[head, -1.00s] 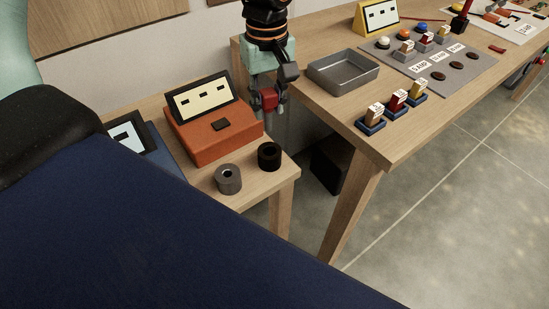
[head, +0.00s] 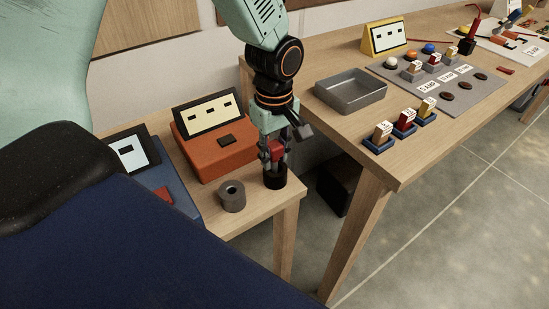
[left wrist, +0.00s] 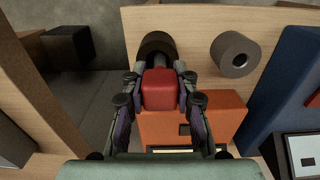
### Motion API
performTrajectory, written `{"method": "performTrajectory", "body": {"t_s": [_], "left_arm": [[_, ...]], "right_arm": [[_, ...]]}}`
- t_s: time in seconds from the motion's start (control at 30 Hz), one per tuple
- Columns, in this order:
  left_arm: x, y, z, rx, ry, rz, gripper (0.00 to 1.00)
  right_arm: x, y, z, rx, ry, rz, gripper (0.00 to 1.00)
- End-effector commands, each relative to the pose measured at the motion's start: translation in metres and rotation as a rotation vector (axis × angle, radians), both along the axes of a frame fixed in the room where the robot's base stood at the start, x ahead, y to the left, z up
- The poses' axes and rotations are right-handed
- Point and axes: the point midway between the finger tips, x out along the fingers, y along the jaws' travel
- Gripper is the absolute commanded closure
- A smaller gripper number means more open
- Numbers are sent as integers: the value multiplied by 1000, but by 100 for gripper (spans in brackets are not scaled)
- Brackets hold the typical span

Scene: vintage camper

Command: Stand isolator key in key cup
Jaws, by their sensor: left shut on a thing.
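The isolator key (head: 277,154) has a red handle and a grey shaft. My left gripper (head: 273,158) is shut on the red handle and holds the key upright with its shaft down. The black cup (head: 275,181) stands on the low table directly under the key. In the left wrist view the red handle (left wrist: 159,90) sits between the fingers. The shaft points into the mouth of the black cup (left wrist: 154,42) there; how deep it reaches is hidden. My right gripper is not in view.
A grey cup with a hole (head: 232,196) stands just left of the black cup, apart from it. An orange box with a screen (head: 218,150) is behind. A taller table with a grey tray (head: 350,92) is at right.

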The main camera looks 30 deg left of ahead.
Motion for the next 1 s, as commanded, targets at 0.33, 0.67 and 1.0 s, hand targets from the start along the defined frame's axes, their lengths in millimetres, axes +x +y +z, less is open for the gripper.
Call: {"method": "performTrajectory", "body": {"t_s": [0.33,0.67,1.0], "left_arm": [[1,0,-13,0,-2,0,100],[1,0,-16,1,-1,0,56],[1,0,-16,0,-1,0,49]], "right_arm": [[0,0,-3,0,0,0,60],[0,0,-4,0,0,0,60],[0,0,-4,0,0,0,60]]}}
